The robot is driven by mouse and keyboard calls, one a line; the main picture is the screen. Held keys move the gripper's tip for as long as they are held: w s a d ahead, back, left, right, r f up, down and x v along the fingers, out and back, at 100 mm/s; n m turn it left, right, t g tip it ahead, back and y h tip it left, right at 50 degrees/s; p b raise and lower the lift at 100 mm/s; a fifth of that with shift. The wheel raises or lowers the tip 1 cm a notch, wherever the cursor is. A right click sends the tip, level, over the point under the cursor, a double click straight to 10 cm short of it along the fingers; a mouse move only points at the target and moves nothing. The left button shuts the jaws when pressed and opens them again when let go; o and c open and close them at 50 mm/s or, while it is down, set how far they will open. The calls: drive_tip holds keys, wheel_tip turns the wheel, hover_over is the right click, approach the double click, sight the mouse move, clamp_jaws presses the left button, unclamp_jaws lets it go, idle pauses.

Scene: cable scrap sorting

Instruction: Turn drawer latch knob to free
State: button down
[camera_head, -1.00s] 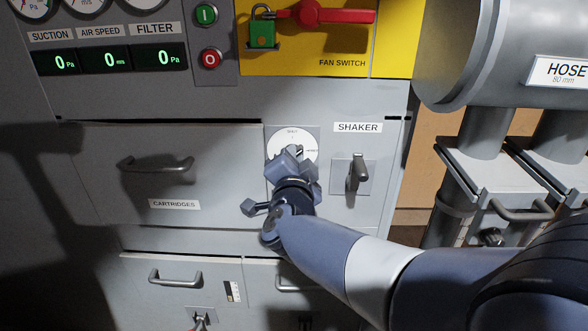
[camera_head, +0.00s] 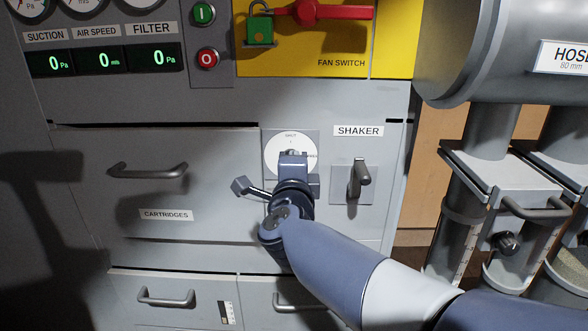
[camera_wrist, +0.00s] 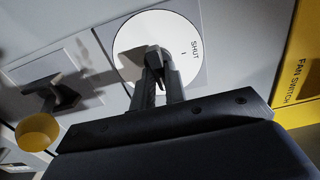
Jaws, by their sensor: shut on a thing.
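The latch knob (camera_wrist: 153,62) sits at the middle of a round white dial (camera_head: 274,152) on the cabinet front. The dial has a mark at its top and one at its right. The wrist view shows the word SHUT on the dial (camera_wrist: 180,32). My gripper (camera_wrist: 160,80) is shut on the knob, with a finger on each side of it. In the head view, my gripper (camera_head: 292,158) covers most of the knob, so its exact angle is hard to read. The cartridges drawer (camera_head: 215,180) lies left of the dial.
The shaker lever (camera_head: 359,177) sticks out close to the right of my gripper. The drawer handle (camera_head: 148,171) is at the left. A yellow fan switch panel (camera_head: 340,60) with a red handle and green padlock is above. Canisters (camera_head: 500,220) stand at the right.

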idle(0.5)
drive_tip(key=c, duration=1.5)
unclamp_jaws()
drive_tip(key=shift+o, duration=0.2)
drive_tip(key=s+p, duration=0.2)
drive_tip(key=s, duration=0.9)
drive_tip(key=shift+a, duration=0.15)
drive_tip(key=shift+w, duration=0.15)
drive_tip(key=w+b, duration=0.1)
drive_tip(key=w, duration=0.9)
drive_tip(key=shift+w+b, duration=0.35)
drive_tip(key=shift+b, duration=0.05)
drive_tip(key=shift+s, duration=0.1)
